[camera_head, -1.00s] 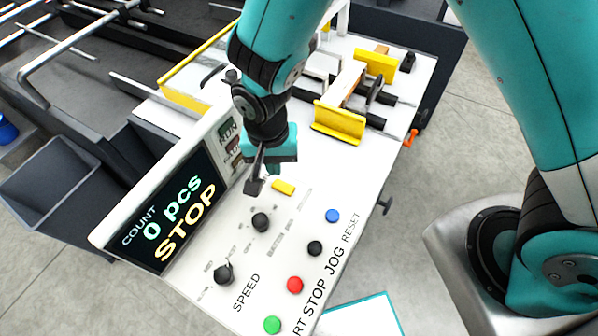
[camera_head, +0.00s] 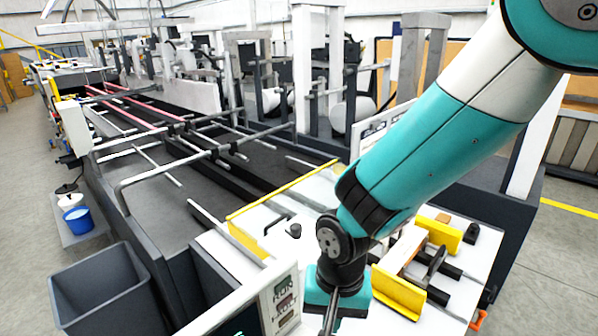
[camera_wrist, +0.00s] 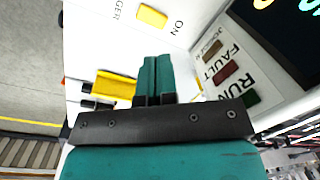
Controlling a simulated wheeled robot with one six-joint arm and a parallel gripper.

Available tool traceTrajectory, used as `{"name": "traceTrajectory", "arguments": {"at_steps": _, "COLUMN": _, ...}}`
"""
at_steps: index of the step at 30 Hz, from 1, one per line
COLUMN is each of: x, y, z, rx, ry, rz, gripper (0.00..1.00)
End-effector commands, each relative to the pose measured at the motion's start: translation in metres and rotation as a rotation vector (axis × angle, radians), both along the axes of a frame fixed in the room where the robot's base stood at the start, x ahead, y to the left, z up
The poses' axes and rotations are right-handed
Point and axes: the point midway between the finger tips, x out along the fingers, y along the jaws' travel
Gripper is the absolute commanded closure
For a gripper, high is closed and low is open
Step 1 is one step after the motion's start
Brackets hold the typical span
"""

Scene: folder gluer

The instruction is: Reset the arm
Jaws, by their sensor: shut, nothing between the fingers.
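My gripper (camera_head: 330,318) is at the bottom of the head view, pointing down over the machine's white panel, and its tips are cut off by the frame edge. In the wrist view my gripper (camera_wrist: 156,62) shows two teal fingers pressed together with nothing between them. Past the fingertips lie the white panel surface and a yellow switch (camera_wrist: 152,16) beside the letters ON. The FAULT and RUN lamp box (camera_wrist: 228,70) is to the right of the fingers. My teal and white arm crosses the right half of the head view.
The lamp box (camera_head: 281,301) stands left of my gripper. Yellow guides (camera_head: 398,292) and black rods are close on its right. A grey bin (camera_head: 112,290) is on the floor at left, near a blue bucket (camera_head: 78,220). The long folder gluer extends behind.

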Motion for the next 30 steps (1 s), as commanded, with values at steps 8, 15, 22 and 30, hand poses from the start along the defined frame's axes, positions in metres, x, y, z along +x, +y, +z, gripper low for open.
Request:
{"name": "traceTrajectory", "arguments": {"at_steps": 8, "x": -0.057, "y": -0.038, "z": 0.07, "rx": 0.198, "ry": -0.089, "rz": 0.38, "gripper": 1.0}}
{"name": "traceTrajectory", "arguments": {"at_steps": 15, "x": -0.095, "y": -0.068, "z": 0.092, "rx": 0.249, "ry": -0.187, "rz": 0.57, "gripper": 1.0}}
{"name": "traceTrajectory", "arguments": {"at_steps": 22, "x": -0.101, "y": -0.075, "z": 0.097, "rx": 0.25, "ry": -0.21, "rz": 0.609, "gripper": 1.0}}
{"name": "traceTrajectory", "arguments": {"at_steps": 30, "x": -0.101, "y": -0.075, "z": 0.097, "rx": 0.25, "ry": -0.208, "rz": 0.609, "gripper": 1.0}}
